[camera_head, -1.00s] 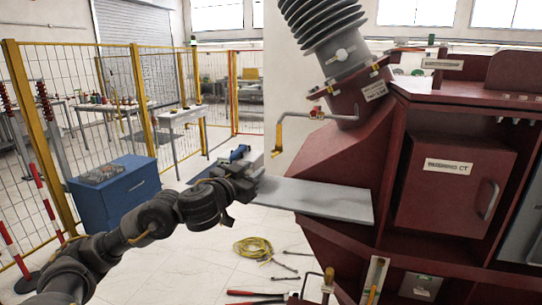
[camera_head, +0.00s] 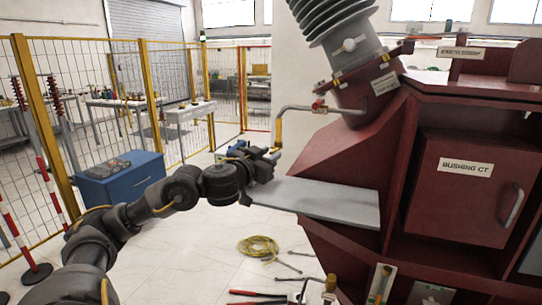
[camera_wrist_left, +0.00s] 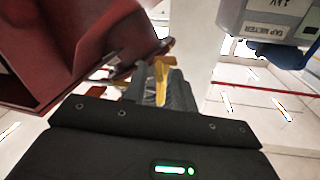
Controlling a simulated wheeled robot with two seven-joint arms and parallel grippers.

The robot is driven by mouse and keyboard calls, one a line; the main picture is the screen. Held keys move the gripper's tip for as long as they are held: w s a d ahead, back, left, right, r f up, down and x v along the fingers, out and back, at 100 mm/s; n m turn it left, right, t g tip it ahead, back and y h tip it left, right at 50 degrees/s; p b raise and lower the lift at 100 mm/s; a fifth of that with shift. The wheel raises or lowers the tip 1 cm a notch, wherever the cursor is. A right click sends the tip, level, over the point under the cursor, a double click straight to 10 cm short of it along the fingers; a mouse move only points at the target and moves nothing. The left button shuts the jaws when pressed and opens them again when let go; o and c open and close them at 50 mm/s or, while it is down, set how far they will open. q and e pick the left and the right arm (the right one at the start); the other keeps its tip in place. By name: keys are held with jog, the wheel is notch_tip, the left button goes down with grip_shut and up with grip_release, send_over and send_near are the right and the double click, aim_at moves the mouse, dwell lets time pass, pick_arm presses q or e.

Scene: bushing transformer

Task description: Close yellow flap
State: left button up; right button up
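The yellow flap (camera_head: 278,130) hangs at the left end of a bent grey pipe on the dark red transformer. My left gripper (camera_head: 270,158) is just below it, above the grey shelf's left end. In the left wrist view, a yellow piece (camera_wrist_left: 161,82) shows at the ribbed dark fingers (camera_wrist_left: 172,92), in front of the gripper body. Whether the fingers touch it or are closed on it cannot be told. My right gripper is not in view.
The grey shelf (camera_head: 325,202) juts left from the transformer (camera_head: 345,165). A grey box labelled TAP METER (camera_wrist_left: 270,22) is at upper right in the left wrist view. A blue cabinet (camera_head: 122,180) stands behind my left arm. Yellow cable (camera_head: 258,246) lies on the floor.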

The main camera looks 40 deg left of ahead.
pick_arm(q)
grip_shut()
jog(key=shift+d, duration=0.1)
jog(key=shift+w+d+r+n+y, duration=0.1)
jog(key=shift+d+n+y, duration=0.05)
jog(key=shift+n+y, duration=0.15)
jog(key=shift+w+d+n+g+y+b, duration=0.15)
jog(key=shift+d+n+g+y+b, duration=0.1)
jog(key=shift+n+y, duration=0.25)
jog(key=shift+w+d+n+g+y+b, duration=0.15)
jog(key=shift+n+y+b, duration=0.15)
jog(key=shift+y, duration=0.4)
jog(key=shift+a, duration=0.1)
